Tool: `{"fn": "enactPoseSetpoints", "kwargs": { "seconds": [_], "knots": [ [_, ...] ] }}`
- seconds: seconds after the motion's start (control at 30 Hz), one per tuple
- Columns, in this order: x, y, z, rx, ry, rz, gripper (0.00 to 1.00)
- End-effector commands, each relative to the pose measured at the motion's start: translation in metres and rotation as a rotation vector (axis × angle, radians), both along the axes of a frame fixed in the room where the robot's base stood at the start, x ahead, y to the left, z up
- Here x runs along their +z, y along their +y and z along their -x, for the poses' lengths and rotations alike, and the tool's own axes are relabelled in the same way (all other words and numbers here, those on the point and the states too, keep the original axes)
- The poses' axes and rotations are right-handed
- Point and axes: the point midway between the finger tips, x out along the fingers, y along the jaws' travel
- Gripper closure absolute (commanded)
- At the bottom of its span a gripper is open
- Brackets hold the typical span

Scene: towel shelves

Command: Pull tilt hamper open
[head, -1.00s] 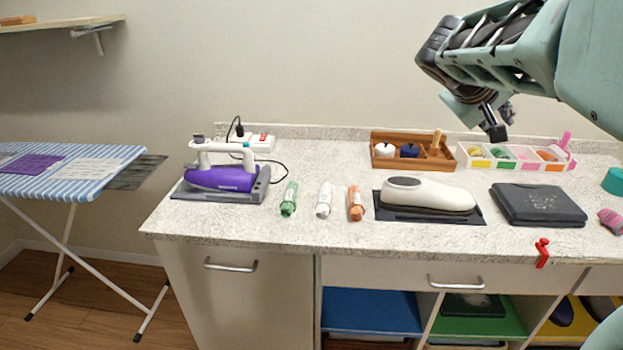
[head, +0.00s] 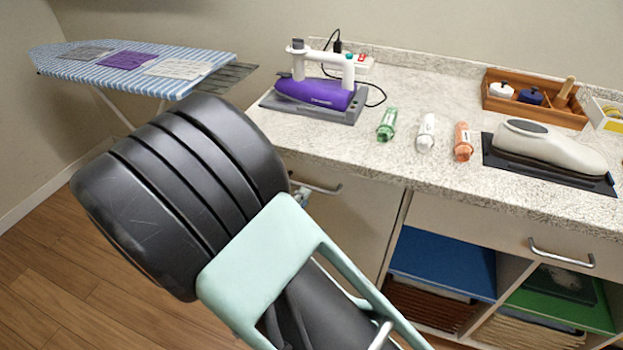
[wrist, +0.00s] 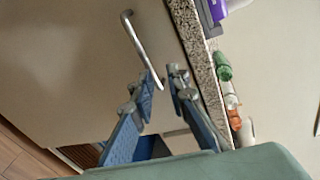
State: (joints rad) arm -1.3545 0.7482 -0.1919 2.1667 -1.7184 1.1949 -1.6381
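The tilt hamper front (head: 350,228) is the beige panel at the left end of the counter, and it looks closed. Its silver bar handle (head: 322,188) is partly hidden by my arm in the head view. In the wrist view the handle (wrist: 138,40) runs slanted across the hamper front (wrist: 75,65). My gripper (wrist: 162,76) is open, with its two blue-grey fingers apart. The lower end of the handle shows between the fingertips. I cannot tell whether the fingers touch it. In the head view my arm hides most of the gripper.
The speckled counter (head: 420,170) above holds a purple iron (head: 318,92), several small bottles and a pale iron (head: 550,145). Open shelves with folded towels (head: 440,262) lie to the right. An ironing board (head: 110,62) stands at the left. Wooden floor is clear in front.

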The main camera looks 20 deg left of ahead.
Motion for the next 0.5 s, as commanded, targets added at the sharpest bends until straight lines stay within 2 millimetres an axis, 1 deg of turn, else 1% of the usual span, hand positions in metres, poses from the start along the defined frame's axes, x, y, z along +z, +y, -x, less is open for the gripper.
{"fn": "enactPoseSetpoints", "kwargs": {
  "seconds": [0.03, 0.1, 0.2, 0.27, 0.33, 0.5],
  "knots": [
    [-0.011, 0.006, 0.008, 0.037, 0.006, 0.060, 0.85],
    [-0.018, 0.011, 0.013, 0.068, 0.012, 0.118, 0.85],
    [-0.022, 0.013, 0.012, 0.086, 0.016, 0.151, 0.85],
    [-0.024, 0.012, 0.006, 0.086, 0.017, 0.154, 0.85],
    [-0.026, 0.011, -0.004, 0.085, 0.017, 0.152, 0.85],
    [-0.033, 0.007, -0.037, 0.082, 0.017, 0.151, 0.85]
  ]
}}
